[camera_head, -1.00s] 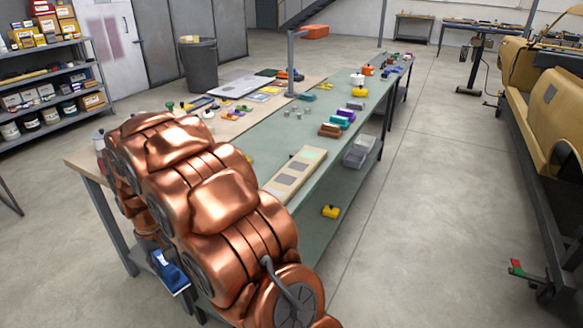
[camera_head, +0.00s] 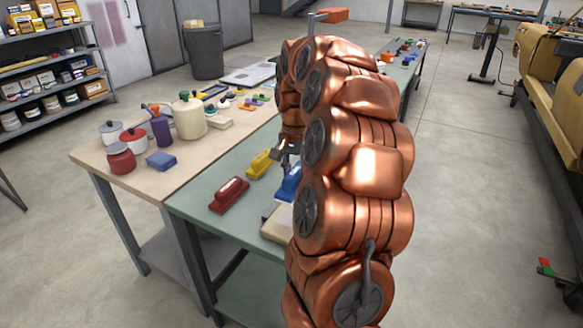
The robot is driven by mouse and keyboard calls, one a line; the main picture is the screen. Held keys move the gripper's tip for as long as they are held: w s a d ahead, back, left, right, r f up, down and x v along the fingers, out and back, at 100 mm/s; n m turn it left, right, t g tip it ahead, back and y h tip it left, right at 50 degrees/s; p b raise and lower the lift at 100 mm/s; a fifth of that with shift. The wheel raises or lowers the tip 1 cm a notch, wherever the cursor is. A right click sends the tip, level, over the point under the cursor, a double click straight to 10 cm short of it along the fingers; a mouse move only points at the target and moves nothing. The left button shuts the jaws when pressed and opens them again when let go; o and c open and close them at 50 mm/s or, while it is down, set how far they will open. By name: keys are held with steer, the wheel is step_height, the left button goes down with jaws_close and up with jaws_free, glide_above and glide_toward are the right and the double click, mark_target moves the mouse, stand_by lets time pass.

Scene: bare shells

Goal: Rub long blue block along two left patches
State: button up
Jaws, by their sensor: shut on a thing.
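My gripper (camera_head: 288,158) is at the far side of my copper arm and is partly hidden by it. It is shut on the long blue block (camera_head: 289,183), which shows only in part at the arm's left edge. The cream patch board (camera_head: 277,227) lies on the green table below and beside the block. Only its left end shows, with a bit of a grey patch; my arm covers the other patches. I cannot tell whether the block touches the board.
A red block (camera_head: 229,195) and a yellow block (camera_head: 261,163) lie left of the board on the green table (camera_head: 200,193).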

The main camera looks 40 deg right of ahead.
steer(key=shift+s+d, duration=0.15)
steer(key=shift+d, duration=0.2)
steer(key=shift+s+d+f+m, duration=0.15)
steer(key=shift+f+m, duration=0.15)
steer(key=shift+f, duration=2.9)
steer(key=shift+f+b, duration=0.65)
steer(key=shift+b, duration=0.05)
steer(key=shift+a+f+b, duration=0.2)
steer(key=shift+a+b, duration=0.05)
steer(key=shift+b, duration=0.3)
steer(key=shift+s+a+r+b, duration=0.1)
steer(key=shift+s+a+b, duration=0.15)
steer(key=shift+a+b, duration=0.25)
steer(key=shift+w+d+r, duration=0.1)
steer(key=shift+w+d, duration=0.15)
steer(key=shift+d, duration=0.45)
steer(key=shift+w+d+r, duration=0.1)
steer(key=shift+w+d, duration=0.15)
steer(key=shift+d, duration=0.45)
